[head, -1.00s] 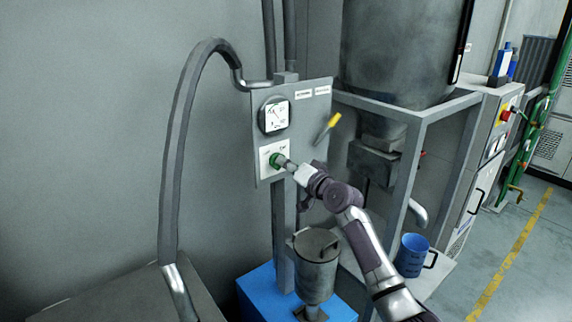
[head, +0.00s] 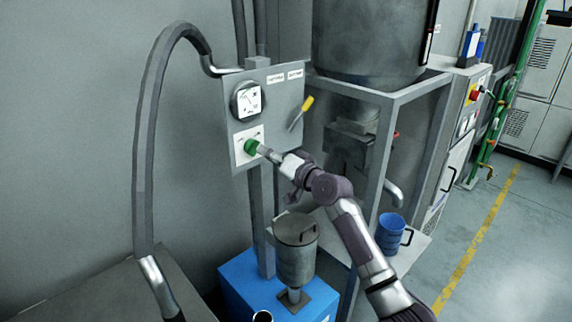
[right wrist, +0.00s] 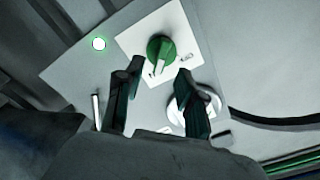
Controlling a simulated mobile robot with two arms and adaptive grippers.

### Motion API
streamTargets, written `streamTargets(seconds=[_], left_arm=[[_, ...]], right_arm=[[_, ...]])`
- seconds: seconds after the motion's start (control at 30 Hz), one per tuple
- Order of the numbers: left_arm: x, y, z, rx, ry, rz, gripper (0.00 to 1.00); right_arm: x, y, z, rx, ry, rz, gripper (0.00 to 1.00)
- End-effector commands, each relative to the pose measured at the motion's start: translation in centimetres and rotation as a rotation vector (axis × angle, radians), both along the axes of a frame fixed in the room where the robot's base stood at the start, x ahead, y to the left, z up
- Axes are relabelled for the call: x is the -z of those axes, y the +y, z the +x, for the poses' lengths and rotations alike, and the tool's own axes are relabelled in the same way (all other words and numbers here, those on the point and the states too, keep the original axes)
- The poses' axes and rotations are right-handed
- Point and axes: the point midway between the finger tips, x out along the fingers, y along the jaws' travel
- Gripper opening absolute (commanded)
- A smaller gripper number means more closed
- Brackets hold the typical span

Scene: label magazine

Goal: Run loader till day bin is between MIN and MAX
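A grey control panel (head: 283,125) carries a green rotary knob (head: 251,147) on a white plate and a round white dial gauge (head: 246,99). My right gripper (head: 268,152) is in front of the knob. In the right wrist view the open fingers (right wrist: 160,74) are apart and empty, with the green knob (right wrist: 160,50) just beyond their tips; contact cannot be told. A large grey vessel (head: 365,45) stands in a frame to the right, with a dark vertical strip on its side; any MIN or MAX marks are unreadable. My left gripper is not in view.
A yellow-handled lever (head: 302,112) sits right of the knob. Below are a lidded grey canister (head: 296,250) on a blue base (head: 245,285) and a blue mug (head: 391,232). A grey hose (head: 146,150) arches at left. A small lit round light (right wrist: 99,43) shows in the right wrist view.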

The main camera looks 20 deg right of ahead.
Motion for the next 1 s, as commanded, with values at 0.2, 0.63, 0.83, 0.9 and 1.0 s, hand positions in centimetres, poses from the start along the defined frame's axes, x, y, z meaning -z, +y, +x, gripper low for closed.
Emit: streamTargets(seconds=[0.2, 0.63, 0.83, 0.9, 1.0], left_arm=[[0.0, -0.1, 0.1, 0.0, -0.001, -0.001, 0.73], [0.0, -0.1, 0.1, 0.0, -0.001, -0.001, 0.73], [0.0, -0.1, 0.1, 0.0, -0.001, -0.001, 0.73], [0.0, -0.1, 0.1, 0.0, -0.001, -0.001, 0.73], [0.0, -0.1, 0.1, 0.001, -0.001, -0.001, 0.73]], right_arm=[[0.2, -1.6, -4.5, 0.0, 0.003, -0.003, 0.39], [0.0, -2.8, -7.7, 0.0, 0.002, 0.0, 0.39], [0.0, -2.8, -7.6, 0.0, 0.002, 0.0, 0.39], [0.0, -2.7, -7.6, -0.001, 0.002, 0.0, 0.39], [0.1, -2.7, -7.6, -0.001, 0.003, -0.001, 0.39]])
